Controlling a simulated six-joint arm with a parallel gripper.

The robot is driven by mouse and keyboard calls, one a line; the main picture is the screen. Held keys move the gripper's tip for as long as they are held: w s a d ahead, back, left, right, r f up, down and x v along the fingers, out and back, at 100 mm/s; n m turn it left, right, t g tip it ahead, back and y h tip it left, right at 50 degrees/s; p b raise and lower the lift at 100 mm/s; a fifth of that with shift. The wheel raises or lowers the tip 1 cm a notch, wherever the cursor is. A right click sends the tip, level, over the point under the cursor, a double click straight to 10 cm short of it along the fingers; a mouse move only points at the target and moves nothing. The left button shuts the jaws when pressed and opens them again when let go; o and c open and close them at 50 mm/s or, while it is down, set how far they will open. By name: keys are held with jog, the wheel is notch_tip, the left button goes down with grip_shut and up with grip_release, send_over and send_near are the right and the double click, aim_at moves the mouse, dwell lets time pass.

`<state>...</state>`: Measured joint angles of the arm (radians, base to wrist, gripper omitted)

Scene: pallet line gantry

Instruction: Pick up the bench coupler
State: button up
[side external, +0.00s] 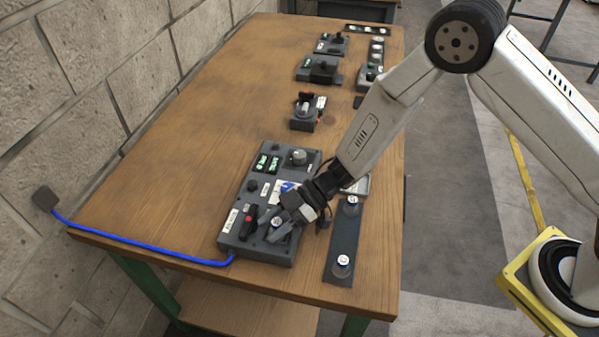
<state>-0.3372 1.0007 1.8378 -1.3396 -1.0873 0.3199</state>
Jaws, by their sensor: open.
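My gripper (272,227) is open, tilted down over the near right part of a dark grey control panel (252,258) on the wooden bench. A small light-topped round piece (276,223) shows at the fingers; I cannot tell whether they touch it. No label I can read marks the bench coupler, so I cannot say for certain which piece it is. Two round pieces with white and blue tops, one farther (352,203) and one nearer (343,262), stand on a dark strip (345,235) right of the panel. The gripper hides part of the panel.
A red-marked black lever (250,220) stands left of my fingers, and a grey knob (299,157) at the panel's far end. A blue cable (140,246) runs to the wall. Several devices stand farther back, including a switch box (305,112).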

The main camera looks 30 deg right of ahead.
jog(key=shift+a+f, duration=0.2)
jog(key=shift+a, duration=0.3)
jog(key=shift+c, duration=0.2)
grip_shut()
jog(key=shift+r, duration=0.15)
jog(key=shift+r, duration=0.7)
jog(key=s+d+r, duration=0.7)
jog(key=s+r, duration=0.4)
jog(key=s, duration=0.1)
jog(key=shift+d+r, duration=0.2)
jog(key=shift+w, duration=0.15)
